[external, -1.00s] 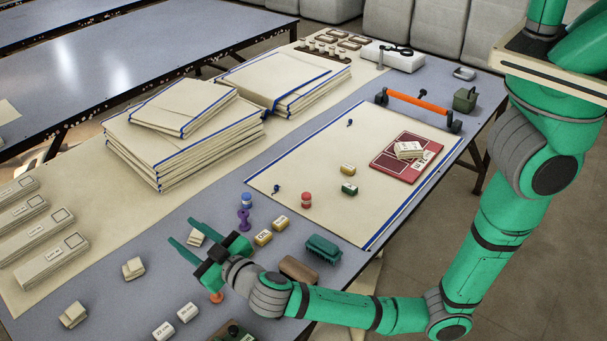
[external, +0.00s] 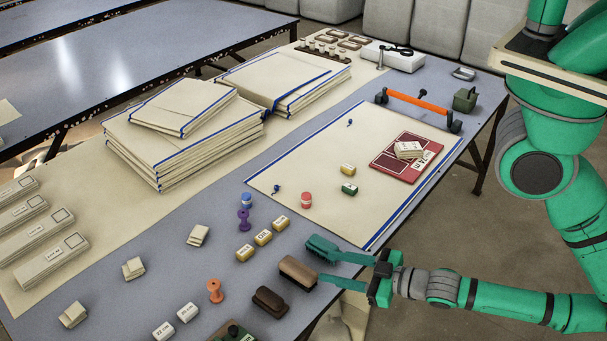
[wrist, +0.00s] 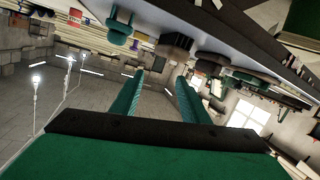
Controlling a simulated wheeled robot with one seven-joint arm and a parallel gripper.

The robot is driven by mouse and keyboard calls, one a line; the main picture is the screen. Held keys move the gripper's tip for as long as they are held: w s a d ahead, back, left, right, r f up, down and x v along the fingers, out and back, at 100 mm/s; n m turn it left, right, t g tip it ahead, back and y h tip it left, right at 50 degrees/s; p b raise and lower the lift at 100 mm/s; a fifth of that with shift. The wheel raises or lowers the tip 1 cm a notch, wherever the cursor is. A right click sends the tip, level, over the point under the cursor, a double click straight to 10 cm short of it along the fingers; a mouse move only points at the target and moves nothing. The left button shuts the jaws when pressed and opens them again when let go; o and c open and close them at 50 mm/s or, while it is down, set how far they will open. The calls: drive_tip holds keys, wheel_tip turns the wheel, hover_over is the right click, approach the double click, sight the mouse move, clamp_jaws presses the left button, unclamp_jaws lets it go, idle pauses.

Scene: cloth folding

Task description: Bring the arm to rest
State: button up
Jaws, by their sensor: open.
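My gripper (external: 345,269) is at the near right edge of the table in the external view, its two green fingers spread and pointing left. Nothing is between the fingers that I can make out. In the picture the upper finger overlaps the green brush (external: 322,248), and the lower one ends close to the brown brush (external: 298,271); I cannot tell whether they touch. In the wrist view the fingers of my gripper (wrist: 158,85) stand apart, with the table edge tilted across the top and open room beyond.
The table (external: 225,262) holds a cream cloth (external: 310,160) with blue edges, a red booklet (external: 390,160), stacked folded cloths (external: 165,140), spools and small labelled blocks. A dark brush (external: 270,301) lies near the front edge. The floor right of the table is clear.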

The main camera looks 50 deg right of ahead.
drive_tip(key=s+d+r+m+h, duration=0.2)
drive_tip(key=s+d+r, duration=0.1)
drive_tip(key=s, duration=0.3)
drive_tip(key=s+d+r+m+h, duration=0.1)
drive_tip(key=s+d+r+m, duration=0.2)
drive_tip(key=s, duration=0.4)
drive_tip(key=shift+d+r+h, duration=0.15)
drive_tip(key=shift+d+h, duration=0.25)
drive_tip(key=shift+d, duration=0.25)
